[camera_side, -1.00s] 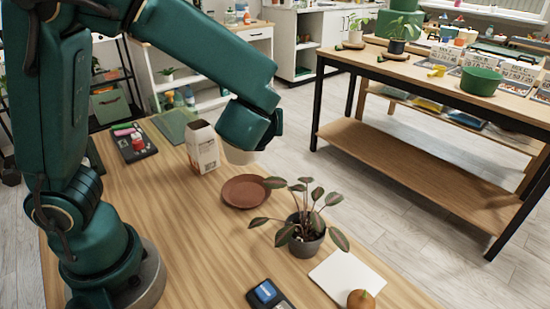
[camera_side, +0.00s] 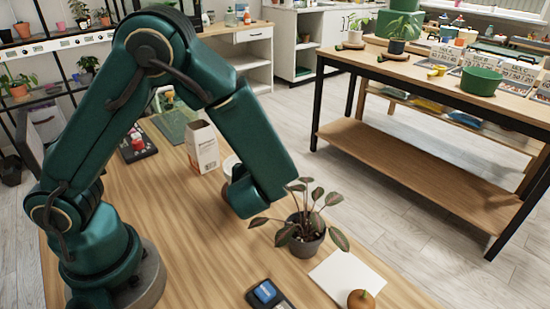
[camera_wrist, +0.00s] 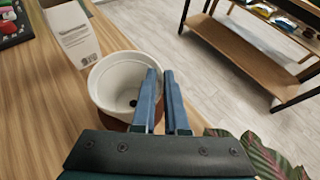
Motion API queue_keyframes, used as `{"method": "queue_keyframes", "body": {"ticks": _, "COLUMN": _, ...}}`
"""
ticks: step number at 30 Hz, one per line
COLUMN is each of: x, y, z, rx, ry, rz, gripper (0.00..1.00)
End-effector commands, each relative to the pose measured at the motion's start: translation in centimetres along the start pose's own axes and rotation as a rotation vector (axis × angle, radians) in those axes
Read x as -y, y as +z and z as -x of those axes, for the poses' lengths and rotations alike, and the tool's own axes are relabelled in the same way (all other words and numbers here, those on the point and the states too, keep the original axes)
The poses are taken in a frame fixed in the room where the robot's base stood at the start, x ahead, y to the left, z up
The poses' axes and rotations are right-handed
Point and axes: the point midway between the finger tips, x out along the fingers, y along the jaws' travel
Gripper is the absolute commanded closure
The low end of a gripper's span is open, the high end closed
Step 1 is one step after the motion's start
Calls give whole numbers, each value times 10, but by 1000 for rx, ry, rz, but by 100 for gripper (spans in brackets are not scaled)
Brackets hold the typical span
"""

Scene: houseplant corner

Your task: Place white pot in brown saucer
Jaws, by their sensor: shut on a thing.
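The white pot (camera_wrist: 110,82) is in the wrist view, its open top and a dark drain hole in its floor showing. My gripper (camera_wrist: 160,74) is shut on the pot's right wall, one finger inside the rim and one outside. In the side view only a strip of the pot (camera_side: 230,162) shows behind my wrist. The brown saucer (camera_wrist: 114,124) shows as a sliver below the pot in the wrist view. In the side view my arm hides most of it. I cannot tell whether the pot touches the saucer or hangs just above it.
A white carton (camera_side: 203,147) stands close to the pot, at upper left in the wrist view. A dark-leaved potted plant (camera_side: 301,237) stands right of my gripper, its leaves near my wrist.

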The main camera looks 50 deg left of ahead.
Motion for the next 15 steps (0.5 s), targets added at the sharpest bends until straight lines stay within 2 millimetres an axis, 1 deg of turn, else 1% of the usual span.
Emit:
{"method": "queue_keyframes", "body": {"ticks": 6, "x": 0, "y": 0, "z": 0, "rx": 0, "ry": 0, "rz": 0, "gripper": 100}}
{"method": "queue_keyframes", "body": {"ticks": 7, "x": 0, "y": -1, "z": 0, "rx": 0, "ry": 0, "rz": 0, "gripper": 85}}
{"method": "queue_keyframes", "body": {"ticks": 8, "x": 0, "y": 0, "z": 0, "rx": 0, "ry": 0, "rz": 0, "gripper": 74}}
{"method": "queue_keyframes", "body": {"ticks": 9, "x": 0, "y": 0, "z": 0, "rx": 0, "ry": 0, "rz": 0, "gripper": 59}}
{"method": "queue_keyframes", "body": {"ticks": 15, "x": 0, "y": 0, "z": 0, "rx": 0, "ry": 0, "rz": 0, "gripper": 59}}
